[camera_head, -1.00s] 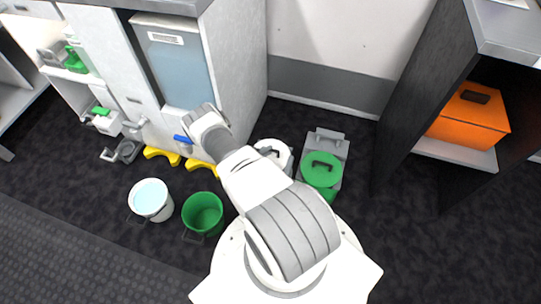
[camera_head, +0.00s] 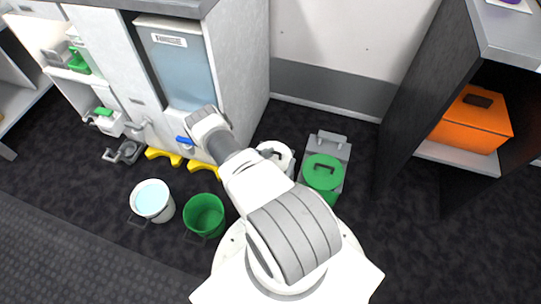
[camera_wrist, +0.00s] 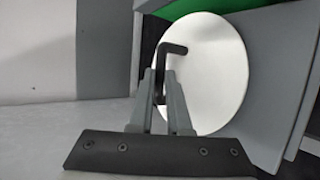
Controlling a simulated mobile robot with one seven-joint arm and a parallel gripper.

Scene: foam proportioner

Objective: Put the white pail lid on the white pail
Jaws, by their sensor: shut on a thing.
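The white pail lid (camera_wrist: 215,80) is a round white disc with a dark bent handle, tilted in the wrist view. My gripper (camera_wrist: 161,85) has its two grey fingers closed on that handle. In the head view the lid (camera_head: 283,160) shows partly beside my arm, left of the green lid; my gripper is mostly hidden there behind the arm. The white pail (camera_head: 165,212) stands upright and uncovered on the floor at the left, with a pale blue inside or content. I cannot tell whether the lid touches the grey support beside it.
A green pail (camera_head: 204,214) stands just right of the white pail. A green lid (camera_head: 322,173) rests on a grey stand (camera_head: 330,142). Yellow feet (camera_head: 205,164) jut from the cabinet (camera_head: 238,75). A shelf unit with an orange box (camera_head: 470,122) stands right.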

